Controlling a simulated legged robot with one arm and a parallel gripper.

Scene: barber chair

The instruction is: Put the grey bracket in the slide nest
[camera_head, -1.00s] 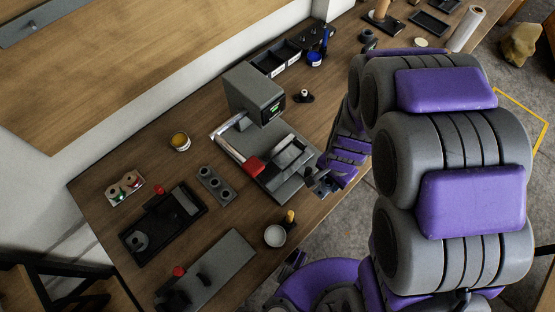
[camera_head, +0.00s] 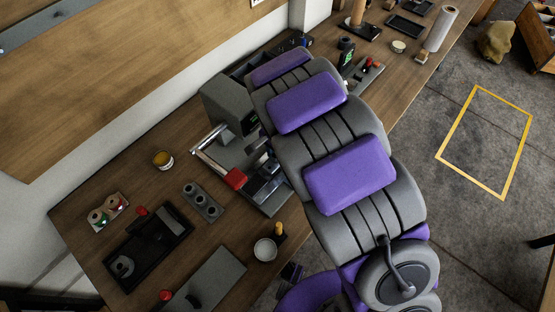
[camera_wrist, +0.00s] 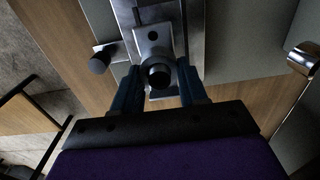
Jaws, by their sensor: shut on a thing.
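My gripper (camera_wrist: 160,76) shows in the wrist view, its two blue fingers closed on the grey bracket (camera_wrist: 153,38). The bracket is a light grey plate with a dark round boss or bore between the fingers. It is over or against the metal slide (camera_wrist: 192,22); I cannot tell whether it is seated in the nest. In the head view the slide (camera_head: 268,192) sits at the front of the grey press-like machine (camera_head: 222,104).
A grey block with round holes (camera_head: 202,201), a black tray (camera_head: 150,245), a yellow-topped tin (camera_head: 162,160) and a white cup (camera_head: 264,250) are on the bench. A dark knob (camera_wrist: 100,62) is left of the fingers.

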